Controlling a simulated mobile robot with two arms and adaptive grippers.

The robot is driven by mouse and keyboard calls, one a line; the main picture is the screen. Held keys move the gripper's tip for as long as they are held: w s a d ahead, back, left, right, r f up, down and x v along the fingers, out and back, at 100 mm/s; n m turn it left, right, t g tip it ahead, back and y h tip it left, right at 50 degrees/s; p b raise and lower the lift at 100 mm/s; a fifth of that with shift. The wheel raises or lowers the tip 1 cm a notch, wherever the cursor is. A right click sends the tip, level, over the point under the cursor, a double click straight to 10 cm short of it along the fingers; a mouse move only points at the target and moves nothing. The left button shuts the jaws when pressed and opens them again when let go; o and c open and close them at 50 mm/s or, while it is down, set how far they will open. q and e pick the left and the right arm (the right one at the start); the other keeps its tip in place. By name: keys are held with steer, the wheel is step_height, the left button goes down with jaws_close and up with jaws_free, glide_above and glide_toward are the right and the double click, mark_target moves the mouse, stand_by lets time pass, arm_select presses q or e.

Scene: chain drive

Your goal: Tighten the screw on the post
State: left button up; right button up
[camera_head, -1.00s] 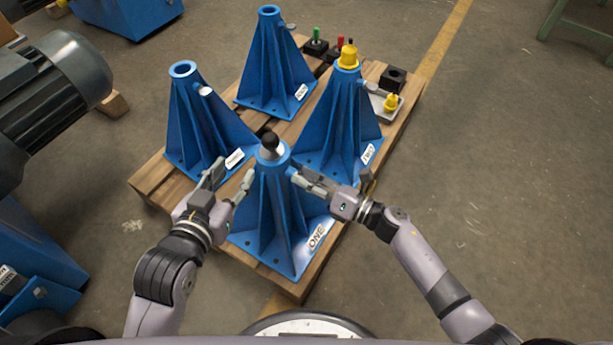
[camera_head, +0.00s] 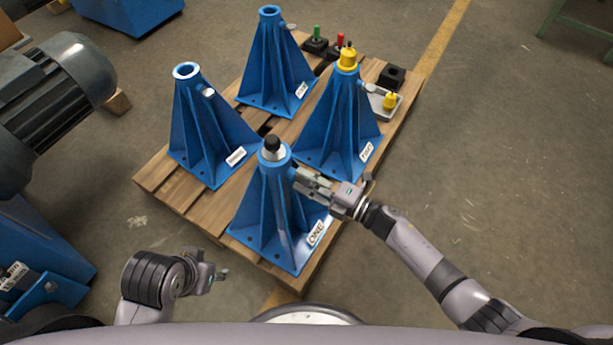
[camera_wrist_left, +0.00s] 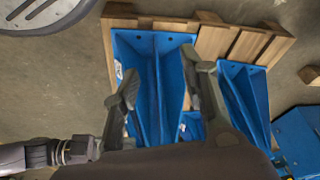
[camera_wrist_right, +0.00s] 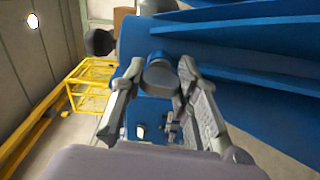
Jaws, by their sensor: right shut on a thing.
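The blue post labelled ONE (camera_head: 270,215) stands at the pallet's near corner. A grey, black-topped piece (camera_head: 272,147) sits in its top. My right gripper (camera_head: 300,178) is at the post's right side, just below the top. In the right wrist view its fingers are closed around the round grey head of the screw (camera_wrist_right: 160,76), which sticks out from the post's side; in the head view the gripper hides this screw. My left gripper (camera_head: 222,274) is low at the near left, clear of the post. In the left wrist view its fingers (camera_wrist_left: 160,75) are apart and empty.
Several more blue posts stand on the wooden pallet (camera_head: 160,190): one at left (camera_head: 200,130), one behind (camera_head: 272,65), one at right (camera_head: 340,120) with a yellow cap (camera_head: 348,60). A tray (camera_head: 379,102) and small coloured plugs are at the back right. A motor (camera_head: 60,85) is at left.

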steer(key=m+p, duration=0.1)
steer(key=m, duration=0.2)
steer(key=shift+d, duration=0.1)
steer(key=m+p, duration=0.1)
steer(key=m, duration=0.2)
steer(key=shift+m, duration=0.3)
steer(key=m+p, duration=0.1)
steer(key=m, duration=0.3)
steer(key=shift+f+m, duration=0.1)
steer(key=shift+m, duration=0.2)
steer(key=m, duration=0.3)
arm_select(q)
steer(key=shift+p+x, duration=0.3)
steer(key=shift+x, duration=2.1)
arm_select(e)
steer(key=shift+m, duration=1.2)
arm_select(q)
steer(key=shift+d, duration=0.1)
steer(key=shift+f+g, duration=0.2)
steer(key=shift+g, duration=0.1)
arm_select(e)
steer(key=shift+f, duration=0.1)
